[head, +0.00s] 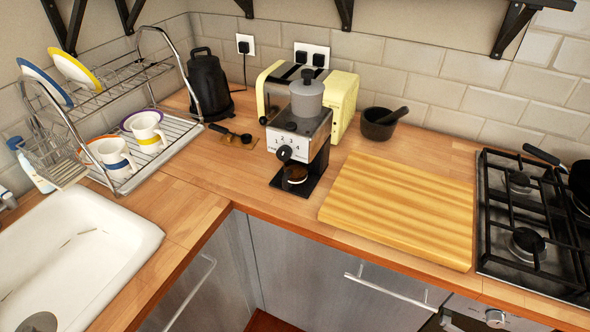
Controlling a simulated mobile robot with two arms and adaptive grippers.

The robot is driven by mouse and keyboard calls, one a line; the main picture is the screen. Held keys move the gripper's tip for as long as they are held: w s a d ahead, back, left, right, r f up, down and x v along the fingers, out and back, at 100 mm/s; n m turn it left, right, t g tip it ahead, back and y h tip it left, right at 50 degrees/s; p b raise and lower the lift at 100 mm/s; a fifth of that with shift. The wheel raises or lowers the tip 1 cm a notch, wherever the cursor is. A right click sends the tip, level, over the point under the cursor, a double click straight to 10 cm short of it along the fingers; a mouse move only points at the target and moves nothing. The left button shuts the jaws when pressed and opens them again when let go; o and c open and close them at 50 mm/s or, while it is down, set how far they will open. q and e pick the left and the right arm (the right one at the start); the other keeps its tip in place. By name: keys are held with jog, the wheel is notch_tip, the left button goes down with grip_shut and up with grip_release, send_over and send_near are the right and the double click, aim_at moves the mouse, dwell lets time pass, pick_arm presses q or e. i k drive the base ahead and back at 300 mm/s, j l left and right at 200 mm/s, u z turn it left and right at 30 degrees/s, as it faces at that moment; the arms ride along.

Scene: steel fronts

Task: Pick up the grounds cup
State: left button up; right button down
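A coffee grinder (312,148) with a numbered front and a grey lidded hopper stands on the wooden counter. A small dark cup (295,175) sits at the grinder's foot, under its black round knob, with brown contents showing; it looks like the grounds cup. The knob and grinder body hide part of it. Neither of my grippers is in view.
A wooden cutting board (400,213) lies right of the grinder, with a gas hob (530,243) beyond it. A cream toaster (343,100) stands close behind the grinder. A black-handled portafilter (232,135) lies to its left. A dish rack (165,142) holds mugs and plates.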

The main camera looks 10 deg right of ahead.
aim_at(295, 172)
jog(key=l+u, duration=0.3)
jog(key=k+l+u, duration=0.15)
jog(key=l+u, duration=0.15)
jog(key=k+l+u, duration=0.15)
jog(key=l+u, duration=0.15)
jog(key=l, duration=0.15)
jog(key=k+l+u, duration=0.15)
jog(key=l+u, duration=0.15)
